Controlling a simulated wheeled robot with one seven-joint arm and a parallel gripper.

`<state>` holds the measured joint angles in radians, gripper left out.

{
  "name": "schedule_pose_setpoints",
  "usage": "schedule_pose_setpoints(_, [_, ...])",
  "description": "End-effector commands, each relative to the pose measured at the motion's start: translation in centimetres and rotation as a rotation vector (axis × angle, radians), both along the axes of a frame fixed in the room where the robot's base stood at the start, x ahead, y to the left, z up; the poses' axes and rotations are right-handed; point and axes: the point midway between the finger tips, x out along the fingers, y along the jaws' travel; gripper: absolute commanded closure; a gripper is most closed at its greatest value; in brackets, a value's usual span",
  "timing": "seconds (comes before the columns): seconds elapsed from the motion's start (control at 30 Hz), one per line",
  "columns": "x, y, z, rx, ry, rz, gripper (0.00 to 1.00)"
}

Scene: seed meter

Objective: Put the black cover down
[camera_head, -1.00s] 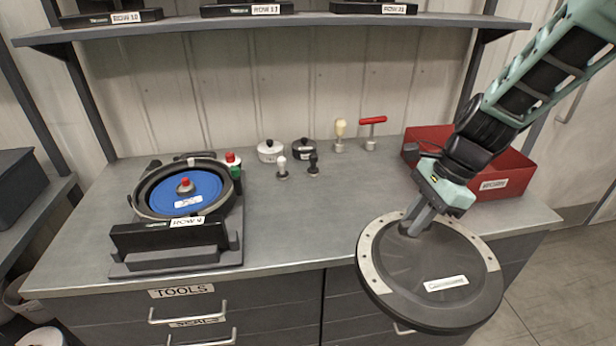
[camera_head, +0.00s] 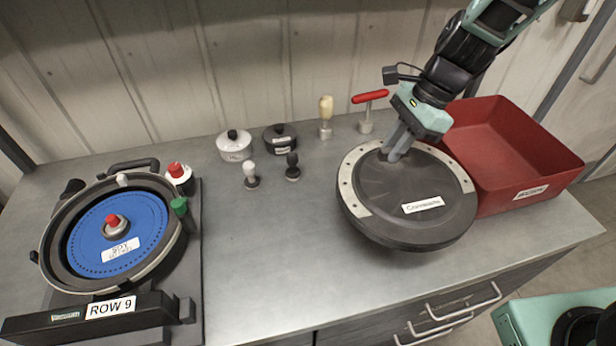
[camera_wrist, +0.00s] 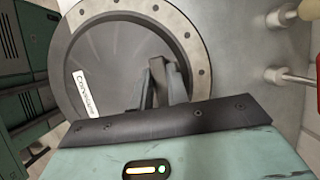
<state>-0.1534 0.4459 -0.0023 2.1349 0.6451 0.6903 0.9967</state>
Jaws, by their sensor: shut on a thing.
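The black cover (camera_head: 425,215) is a round black disc with a pale ring segment along its edge and a white label. My gripper (camera_head: 396,152) is shut on it near its upper edge in the head view. The cover hangs tilted over the right part of the grey bench (camera_head: 265,270), in front of the red bin. What the fingers pinch is partly hidden. Whether the cover's lower edge touches the bench is not clear.
The seed meter (camera_head: 60,290) with a blue disc (camera_head: 118,235), labelled ROW 9, stands at left. A white pot (camera_head: 234,147), a black pot (camera_head: 280,138), small knobs and a red-handled tool (camera_head: 368,98) stand behind. The red bin (camera_head: 515,150) is at right. The bench middle is clear.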

Motion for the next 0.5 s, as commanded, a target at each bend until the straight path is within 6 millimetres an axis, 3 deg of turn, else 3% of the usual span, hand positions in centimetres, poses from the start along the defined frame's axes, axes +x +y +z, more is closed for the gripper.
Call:
schedule_pose_setpoints(0.17, [0.0, 0.0, -0.6, 0.000, 0.003, -0.001, 1.00])
schedule_pose_setpoints(0.5, [0.0, 0.0, -5.6, 0.001, 0.002, 0.000, 1.00])
